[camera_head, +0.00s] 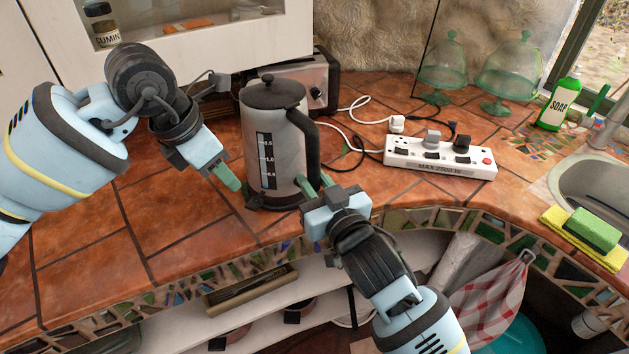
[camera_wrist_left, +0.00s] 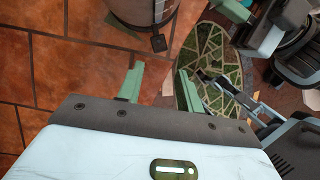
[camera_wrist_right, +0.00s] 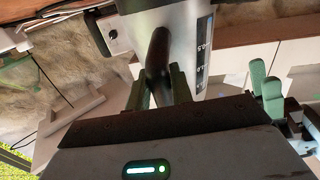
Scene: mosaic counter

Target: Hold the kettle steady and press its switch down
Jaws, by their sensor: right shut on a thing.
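The kettle (camera_head: 262,120) stands upright on the tiled counter, a pale jug with a black lid, black handle (camera_head: 311,140) and level window. Its small black switch (camera_head: 252,203) sticks out low at the base and also shows in the left wrist view (camera_wrist_left: 158,43). My right gripper (camera_head: 317,185) is shut on the lower handle; in the right wrist view its fingers lie on both sides of the handle (camera_wrist_right: 159,52). My left gripper (camera_head: 234,184) is open and empty, just left of the kettle and above the switch, apart from it.
A toaster (camera_head: 313,75) stands close behind the kettle. A white power strip (camera_head: 440,158) with plugs and cables lies to the right. Glass domes (camera_head: 508,68), a soap bottle (camera_head: 562,102) and the sink are further right. The counter's left front is clear.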

